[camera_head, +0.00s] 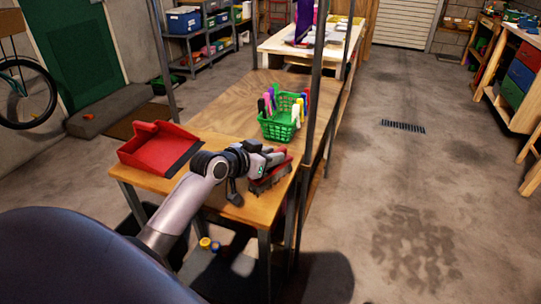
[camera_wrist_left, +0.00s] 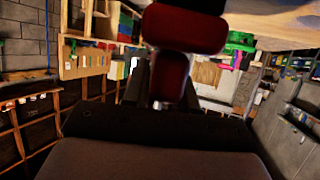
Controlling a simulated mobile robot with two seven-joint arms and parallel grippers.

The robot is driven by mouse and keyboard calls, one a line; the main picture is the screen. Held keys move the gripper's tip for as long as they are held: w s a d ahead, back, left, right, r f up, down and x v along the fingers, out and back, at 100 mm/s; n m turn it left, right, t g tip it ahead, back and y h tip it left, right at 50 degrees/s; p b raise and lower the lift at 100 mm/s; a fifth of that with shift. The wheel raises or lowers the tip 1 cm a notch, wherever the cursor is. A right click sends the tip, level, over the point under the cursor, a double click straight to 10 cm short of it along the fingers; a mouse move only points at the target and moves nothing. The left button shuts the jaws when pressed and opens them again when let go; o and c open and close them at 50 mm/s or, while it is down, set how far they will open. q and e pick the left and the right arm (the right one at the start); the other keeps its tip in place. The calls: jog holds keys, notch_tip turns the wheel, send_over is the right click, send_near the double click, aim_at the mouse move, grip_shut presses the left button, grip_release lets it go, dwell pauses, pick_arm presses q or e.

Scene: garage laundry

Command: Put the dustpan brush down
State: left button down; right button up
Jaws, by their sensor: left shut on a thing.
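The red dustpan brush (camera_head: 270,179) with dark bristles is at the right edge of the wooden table (camera_head: 222,207). My left gripper (camera_head: 266,159) is shut on it. In the left wrist view the red brush handle (camera_wrist_left: 170,78) sits between the two dark fingers, and a wider red part blocks the upper middle of that view. The bristles face down close to the tabletop; I cannot tell whether they touch it. The red dustpan (camera_head: 155,142) lies on the table's left side, left of my gripper. My right gripper is not in view.
A green basket (camera_head: 280,129) with several coloured markers stands behind the brush. Dark metal posts (camera_head: 313,90) rise along the table's right edge. The front right of the tabletop and the wood behind the dustpan are bare. Open concrete floor (camera_head: 400,200) lies to the right.

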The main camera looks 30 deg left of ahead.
pick_arm(q)
jog(key=c, duration=0.9)
grip_release()
jog(key=shift+f, duration=0.1)
jog(key=shift+r, duration=0.2)
jog(key=v, duration=1.2)
jog(key=shift+f, duration=0.1)
